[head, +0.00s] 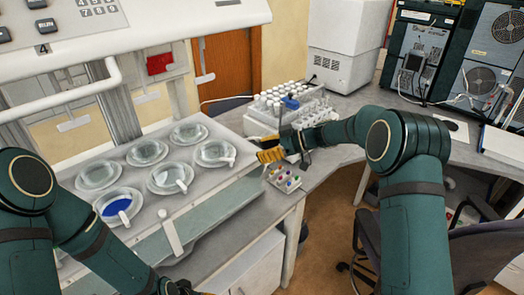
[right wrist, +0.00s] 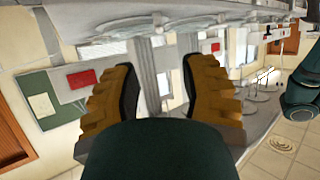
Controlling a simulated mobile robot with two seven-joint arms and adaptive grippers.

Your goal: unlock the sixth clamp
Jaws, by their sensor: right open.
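Six glass vessels with round rims sit in two rows in the grey plate (head: 150,205) of the bench machine in the head view. White clamp levers show on the three front vessels: the right one (head: 228,161), the middle one (head: 181,186) and the left one (head: 124,218), whose vessel holds blue liquid. Which clamp counts as the sixth I cannot tell. My right gripper (head: 270,155), with yellow-orange fingers, is just right of the front right vessel, apart from its lever. In the right wrist view the gripper (right wrist: 160,88) is open and empty. My left gripper is mostly cut off at the bottom edge.
A white lever (head: 171,232) stands at the plate's front edge. A rack of capped vials (head: 285,100) and a small tray with coloured caps (head: 284,180) are near my right gripper. The machine's white upper housing (head: 150,25) overhangs the plate. A chair (head: 470,255) stands at right.

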